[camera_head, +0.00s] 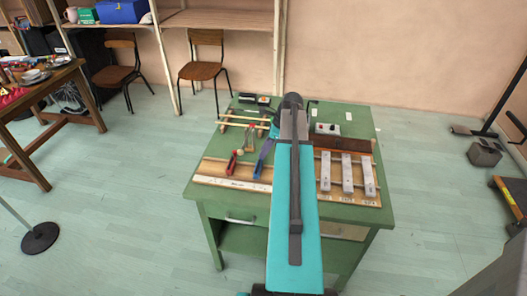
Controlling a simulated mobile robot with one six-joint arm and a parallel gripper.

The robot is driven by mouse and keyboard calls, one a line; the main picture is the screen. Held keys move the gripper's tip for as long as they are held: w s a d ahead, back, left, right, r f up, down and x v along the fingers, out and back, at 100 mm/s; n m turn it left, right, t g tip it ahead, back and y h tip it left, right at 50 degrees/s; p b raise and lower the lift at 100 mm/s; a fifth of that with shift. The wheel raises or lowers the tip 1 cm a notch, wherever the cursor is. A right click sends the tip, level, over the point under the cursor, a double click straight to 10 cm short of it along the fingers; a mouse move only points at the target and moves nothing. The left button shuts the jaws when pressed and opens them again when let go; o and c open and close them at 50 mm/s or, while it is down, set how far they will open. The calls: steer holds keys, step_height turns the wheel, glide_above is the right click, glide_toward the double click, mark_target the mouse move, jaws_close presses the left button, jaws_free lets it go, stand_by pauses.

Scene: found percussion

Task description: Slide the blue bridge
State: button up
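The blue bridge (259,170) stands on a pale wooden board at the front left of the green table, just left of my teal arm. A greyish-purple part rises from its upper end; I cannot tell what this is. A red bridge (232,163) stands to its left on the same board. My arm reaches from the bottom centre over the table and covers the area right of the blue bridge. Whether anything touches the blue bridge is too small to tell.
The green table (208,208) also holds grey metal bars (347,174) on a wooden frame at right and a small grey box (327,129) behind them. Sticks and beaters lie at the back left. A cluttered wooden table (38,90) stands far left. The floor around is mostly free.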

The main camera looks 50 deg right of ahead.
steer(key=shift+w+a+f, duration=0.1)
steer(key=shift+w+f, duration=0.1)
steer(key=shift+f, duration=0.35)
jaws_close()
steer(key=shift+w+a+p, duration=0.4)
steer(key=shift+w+a, duration=0.4)
steer(key=shift+w, duration=0.25)
jaws_free()
